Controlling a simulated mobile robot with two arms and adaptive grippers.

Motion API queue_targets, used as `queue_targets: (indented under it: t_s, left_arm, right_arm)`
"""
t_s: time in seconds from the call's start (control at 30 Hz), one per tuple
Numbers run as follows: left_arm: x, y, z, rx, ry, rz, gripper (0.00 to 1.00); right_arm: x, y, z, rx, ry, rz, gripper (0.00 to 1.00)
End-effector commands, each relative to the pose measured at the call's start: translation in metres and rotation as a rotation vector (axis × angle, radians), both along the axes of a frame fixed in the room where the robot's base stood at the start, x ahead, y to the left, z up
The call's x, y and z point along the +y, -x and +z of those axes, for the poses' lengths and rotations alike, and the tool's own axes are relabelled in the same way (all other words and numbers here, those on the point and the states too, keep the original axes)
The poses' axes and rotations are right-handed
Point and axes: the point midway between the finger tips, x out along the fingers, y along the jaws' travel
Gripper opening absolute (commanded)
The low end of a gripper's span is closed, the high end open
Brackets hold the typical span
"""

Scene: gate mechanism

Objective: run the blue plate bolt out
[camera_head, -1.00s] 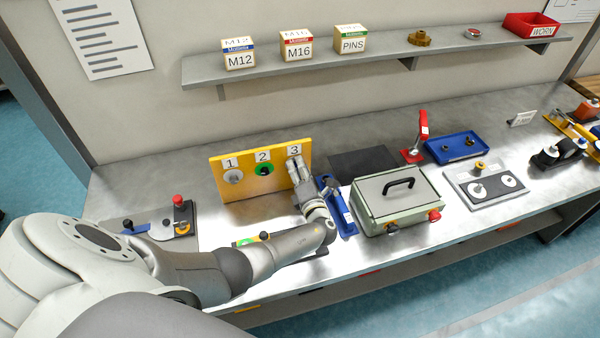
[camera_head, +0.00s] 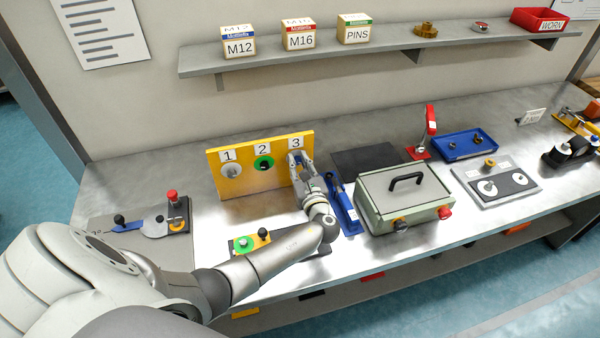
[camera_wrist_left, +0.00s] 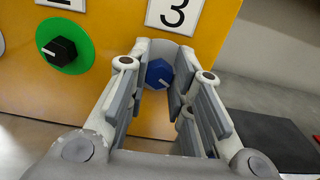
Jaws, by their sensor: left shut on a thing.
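The yellow plate (camera_head: 225,190) stands upright on the bench with stations numbered 1, 2 and 3. The blue bolt (camera_wrist_left: 158,73) has a hex head with a light mark on it and sits below label 3 (camera_wrist_left: 173,12). My left gripper (camera_head: 299,163) is at station 3 in the head view and hides the bolt there. In the left wrist view its fingers (camera_wrist_left: 162,70) are shut on the blue bolt's head, one on each side. A black bolt (camera_wrist_left: 62,48) sits in a green disc at station 2. My right gripper is not in view.
A black mat (camera_head: 365,162) lies behind the box.

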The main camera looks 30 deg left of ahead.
Motion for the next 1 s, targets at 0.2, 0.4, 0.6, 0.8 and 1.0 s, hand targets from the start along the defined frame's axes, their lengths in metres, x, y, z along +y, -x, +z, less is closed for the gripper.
queue_targets:
  t_s: [0.2, 0.4, 0.6, 0.8, 1.0]
  left_arm:
    - [0.0, 0.001, -0.005, -0.097, 0.088, -0.001, 0.0]
    - [0.001, 0.002, -0.005, -0.247, 0.215, 0.0, 0.0]
    - [0.001, 0.002, 0.0, -0.272, 0.236, 0.0, 0.4]
    - [0.001, 0.002, 0.0, -0.269, 0.235, 0.0, 0.46]
    - [-0.003, 0.004, 0.0, -0.268, 0.235, -0.001, 0.46]
  right_arm:
    - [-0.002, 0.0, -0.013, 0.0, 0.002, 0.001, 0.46]
    - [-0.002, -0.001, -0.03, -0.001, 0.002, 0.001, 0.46]
    - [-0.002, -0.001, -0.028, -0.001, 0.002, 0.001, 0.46]
    - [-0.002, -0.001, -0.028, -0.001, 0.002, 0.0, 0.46]
    - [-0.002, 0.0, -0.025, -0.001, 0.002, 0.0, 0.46]
